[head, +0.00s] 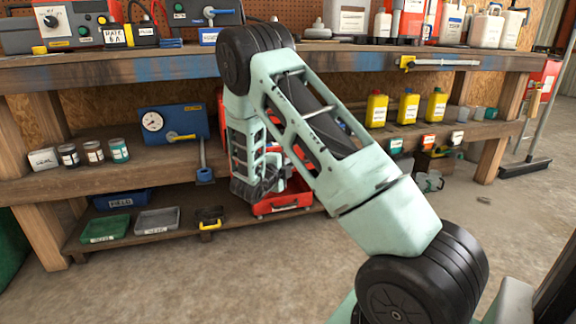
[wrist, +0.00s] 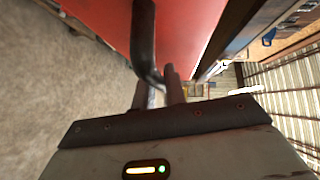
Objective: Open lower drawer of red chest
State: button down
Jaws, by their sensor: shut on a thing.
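The red chest (head: 298,162) stands in the middle of the bench shelving in the head view, largely hidden behind my arm. Its lower drawer (head: 282,204) shows as a red shape low down, jutting forward at the lower shelf. In the wrist view a red front (wrist: 190,30) fills the top middle, with a dark bar handle (wrist: 144,45) across it. My gripper (wrist: 160,88) is shut on this handle, its fingers at the handle's lower end. The fingertips are hidden behind my arm in the head view. How far the drawer stands out is hard to tell.
A blue gauge box (head: 174,125) and several jars stand left on the middle shelf. Trays (head: 105,229) lie on the lower shelf. Yellow bottles (head: 408,105) stand to the right, above a grey bucket (head: 429,181). The concrete floor (head: 230,285) in front is clear.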

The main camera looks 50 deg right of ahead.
jog(key=c, duration=1.5)
grip_release()
jog(key=shift+o, duration=0.2)
jog(key=p+v, duration=0.5)
jog(key=v, duration=1.2)
jog(key=shift+a, duration=0.25)
